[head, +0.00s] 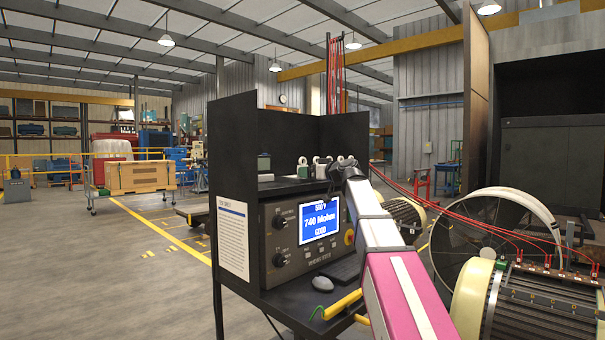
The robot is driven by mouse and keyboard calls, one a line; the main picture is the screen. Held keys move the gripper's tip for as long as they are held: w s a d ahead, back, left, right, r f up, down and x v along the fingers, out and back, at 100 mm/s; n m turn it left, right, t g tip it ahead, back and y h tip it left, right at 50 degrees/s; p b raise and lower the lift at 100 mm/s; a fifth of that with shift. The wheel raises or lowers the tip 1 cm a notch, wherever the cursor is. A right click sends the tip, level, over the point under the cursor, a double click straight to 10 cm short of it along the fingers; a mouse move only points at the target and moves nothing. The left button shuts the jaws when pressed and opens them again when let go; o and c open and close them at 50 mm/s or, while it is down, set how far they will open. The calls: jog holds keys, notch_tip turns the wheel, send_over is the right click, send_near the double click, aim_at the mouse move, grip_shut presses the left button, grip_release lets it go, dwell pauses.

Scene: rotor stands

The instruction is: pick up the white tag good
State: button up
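Several small pale tag-like items stand on the top shelf of a dark test cabinet. One with a white ring top and some green (303,168) is at the left. A white one (321,162) is beside it, and another pale ring-topped item (345,160) is just behind my wrist. No lettering is legible on them, so I cannot tell which is the good tag. My arm reaches in from the lower right. My gripper (334,172) is a small dark shape at the shelf, close to the white items. Its fingers are too small and hidden to tell open from shut, or touching from apart.
The test cabinet (238,140) has dark side walls and a lit screen (320,222) reading 740 Mohm GOOD. A mouse (322,284) and yellow-handled probe (342,304) lie on its lower ledge. Red cables run right to a motor (540,305). Open floor lies left.

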aim_at(303, 159)
jog(key=x, duration=0.5)
jog(key=shift+f, duration=0.1)
jog(key=shift+s, duration=0.1)
jog(key=c, duration=0.8)
notch_tip(303, 159, up, 5)
jog(key=shift+f, duration=0.2)
jog(key=s+a+r, duration=0.2)
jog(key=s, duration=0.1)
jog(key=s+a+r, duration=0.2)
jog(key=s, duration=0.1)
jog(key=s+a+r, duration=0.2)
jog(key=s, duration=0.2)
jog(key=shift+r, duration=0.25)
